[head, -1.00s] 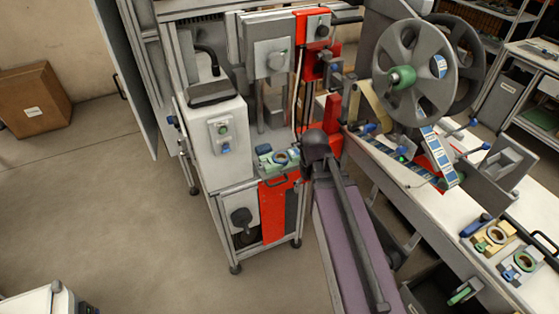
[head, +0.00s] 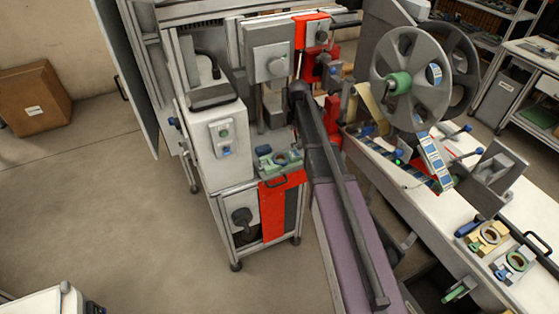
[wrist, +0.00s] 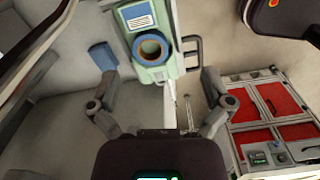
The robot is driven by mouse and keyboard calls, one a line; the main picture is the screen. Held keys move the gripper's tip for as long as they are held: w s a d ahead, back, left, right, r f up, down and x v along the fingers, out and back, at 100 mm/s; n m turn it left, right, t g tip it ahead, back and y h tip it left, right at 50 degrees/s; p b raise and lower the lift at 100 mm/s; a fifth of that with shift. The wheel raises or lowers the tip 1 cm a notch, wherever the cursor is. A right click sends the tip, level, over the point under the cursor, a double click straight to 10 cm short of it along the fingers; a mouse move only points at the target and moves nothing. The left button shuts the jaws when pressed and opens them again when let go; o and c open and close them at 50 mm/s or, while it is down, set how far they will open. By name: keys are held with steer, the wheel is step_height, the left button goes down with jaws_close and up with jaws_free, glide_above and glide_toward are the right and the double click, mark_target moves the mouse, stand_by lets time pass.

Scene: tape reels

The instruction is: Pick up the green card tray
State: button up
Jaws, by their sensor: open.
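The green card tray (head: 281,161) sits on the small ledge of the left machine in the head view, above a red panel. In the wrist view the tray (wrist: 158,73) is pale green with a blue area and carries a round ring with an orange-brown inside. My gripper (wrist: 157,78) is open, its two fingers spread wide on either side below the tray, with nothing between them. Its fingers look apart from the tray. In the head view my arm passes just right of the tray and the fingers cannot be made out.
A black handle (head: 286,181) stands at the ledge's front edge. A grey-white machine housing (head: 215,140) rises left of the tray. A large grey reel (head: 411,75) stands to the right.

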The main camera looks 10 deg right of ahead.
steer(key=w, duration=0.1)
steer(key=w+n, duration=0.1)
steer(key=n, duration=0.1)
steer(key=shift+w+r, duration=0.25)
steer(key=shift+w, duration=0.15)
steer(key=shift+f, duration=0.15)
steer(key=b, duration=0.9)
glide_above(293, 154)
step_height(293, 154, down, 8)
steer(key=shift+s+d+f, duration=0.1)
steer(key=shift+s+f, duration=0.05)
steer(key=shift+f, duration=0.05)
steer(key=shift+f, duration=0.15)
steer(key=f+b, duration=0.4)
steer(key=f, duration=0.1)
steer(key=shift+w+b, duration=0.2)
steer(key=shift+b, duration=0.15)
steer(key=shift+r, duration=0.1)
stand_by(0.5)
steer(key=c, duration=1.2)
